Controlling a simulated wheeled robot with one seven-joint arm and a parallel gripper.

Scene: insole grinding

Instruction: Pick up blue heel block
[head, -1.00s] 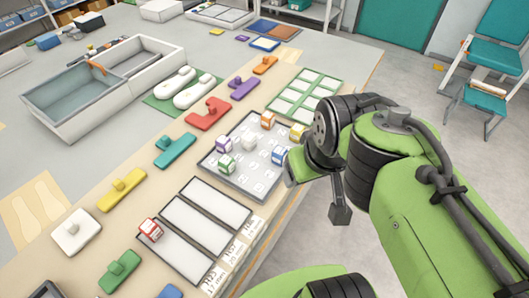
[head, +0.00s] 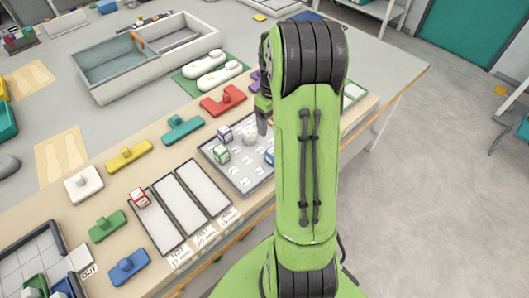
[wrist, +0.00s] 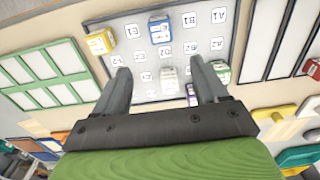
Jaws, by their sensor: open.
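The blue heel block (wrist: 159,28) is a small cube with a blue side, standing on the slot-marked tray (wrist: 190,20), near the top of the wrist view. In the head view a bit of the blue block (head: 269,157) shows at the left edge of my arm, which hides the rest. My gripper (wrist: 159,68) is open and empty above the tray; its fingers point towards the blocks. In the wrist view the blue block lies beyond the fingertips. In the head view the gripper (head: 262,128) is partly hidden by my arm.
A yellow block (wrist: 100,40), a white block (wrist: 168,77), a green block (wrist: 221,72) and a purple block (head: 225,134) share the tray. A red block (head: 140,198) stands by the empty panels (head: 205,186). Coloured knobbed pieces line the table, including a blue one (head: 129,267).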

